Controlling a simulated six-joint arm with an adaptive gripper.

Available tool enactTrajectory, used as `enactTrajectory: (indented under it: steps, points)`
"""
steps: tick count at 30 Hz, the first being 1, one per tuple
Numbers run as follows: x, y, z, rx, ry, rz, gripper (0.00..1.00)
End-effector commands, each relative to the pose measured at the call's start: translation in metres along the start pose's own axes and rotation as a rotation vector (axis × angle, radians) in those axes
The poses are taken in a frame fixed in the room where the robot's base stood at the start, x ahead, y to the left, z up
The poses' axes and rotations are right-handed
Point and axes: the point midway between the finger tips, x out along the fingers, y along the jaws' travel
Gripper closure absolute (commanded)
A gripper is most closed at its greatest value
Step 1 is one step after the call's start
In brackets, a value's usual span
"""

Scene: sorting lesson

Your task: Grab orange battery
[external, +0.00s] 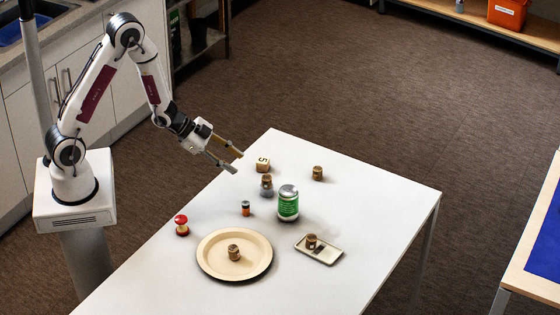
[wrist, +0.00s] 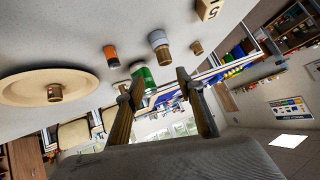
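The orange battery (external: 245,208) is a small cylinder, orange with a dark end, standing on the white table left of the green can. It also shows in the wrist view (wrist: 111,55), near the top left of centre. My gripper (external: 233,162) is open and empty above the table's left edge, up and to the left of the battery and apart from it. In the wrist view its two fingers (wrist: 155,86) are spread, and the battery lies beyond them to the upper left.
Around the battery are a green can (external: 288,204), a grey-and-brown cylinder (external: 267,186), a numbered cube (external: 263,165), a red spool (external: 182,225), a round plate (external: 215,267) with a cork-like piece, and a small tray (external: 325,253) with another. A further brown piece (external: 317,173) stands behind. The table's right side is clear.

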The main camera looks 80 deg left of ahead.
Motion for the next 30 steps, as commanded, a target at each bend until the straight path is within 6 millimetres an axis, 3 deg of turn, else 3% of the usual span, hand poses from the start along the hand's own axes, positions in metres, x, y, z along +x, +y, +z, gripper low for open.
enactTrajectory:
  steps: [12,21,30]
  points:
    - [0.032,0.044,0.031,-0.05,0.158,0.132,0.63]
    - [0.039,0.074,0.045,-0.115,0.278,0.206,0.63]
    - [0.039,0.083,0.048,-0.14,0.324,0.227,0.63]
